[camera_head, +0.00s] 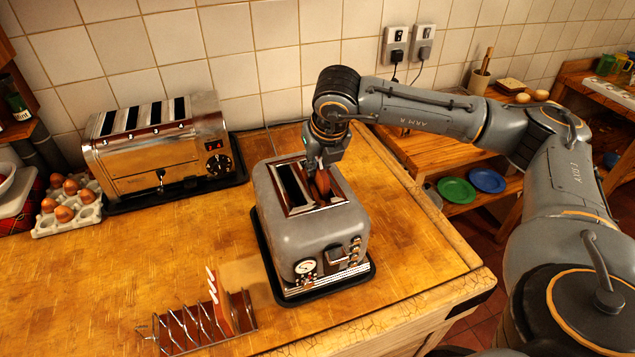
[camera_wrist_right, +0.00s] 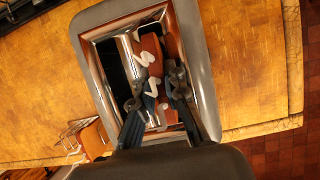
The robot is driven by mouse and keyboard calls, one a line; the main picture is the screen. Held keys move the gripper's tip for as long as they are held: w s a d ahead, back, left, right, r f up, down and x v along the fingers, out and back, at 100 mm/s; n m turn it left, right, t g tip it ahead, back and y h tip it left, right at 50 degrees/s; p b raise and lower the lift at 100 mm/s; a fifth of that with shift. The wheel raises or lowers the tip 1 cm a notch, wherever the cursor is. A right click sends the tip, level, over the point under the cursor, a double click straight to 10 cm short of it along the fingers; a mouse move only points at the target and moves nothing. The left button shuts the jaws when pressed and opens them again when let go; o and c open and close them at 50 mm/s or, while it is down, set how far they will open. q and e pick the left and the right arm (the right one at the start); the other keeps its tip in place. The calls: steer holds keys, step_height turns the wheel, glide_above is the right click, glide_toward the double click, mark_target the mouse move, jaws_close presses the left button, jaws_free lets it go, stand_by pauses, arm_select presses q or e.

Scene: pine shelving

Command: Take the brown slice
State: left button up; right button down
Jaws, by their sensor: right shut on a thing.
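The brown slice (camera_head: 322,182) stands in the right slot of the grey two-slot toaster (camera_head: 318,232), its upper part showing. My right gripper (camera_head: 318,164) reaches down from above and is shut on the slice. In the right wrist view the slice (camera_wrist_right: 151,52) has white marks along its edge and lies between the fingers (camera_wrist_right: 156,92), still within the toaster's opening (camera_wrist_right: 100,25). The slice's lower part is hidden in the slot. The left slot looks dark and empty. My left gripper is not in view.
A wire toast rack (camera_head: 185,328) holding a brown slice (camera_head: 236,308) stands in front of the toaster. A chrome toaster (camera_head: 150,150) and an egg tray (camera_head: 70,222) are at left. The counter's right edge is close beside the grey toaster. The counter between is clear.

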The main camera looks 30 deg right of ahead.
steer(key=shift+r, duration=0.35)
step_height(320, 180, up, 9)
steer(key=b, duration=0.2)
steer(key=shift+b, duration=0.4)
steer(key=shift+r, duration=0.15)
step_height(320, 180, up, 5)
steer(key=p, duration=0.3)
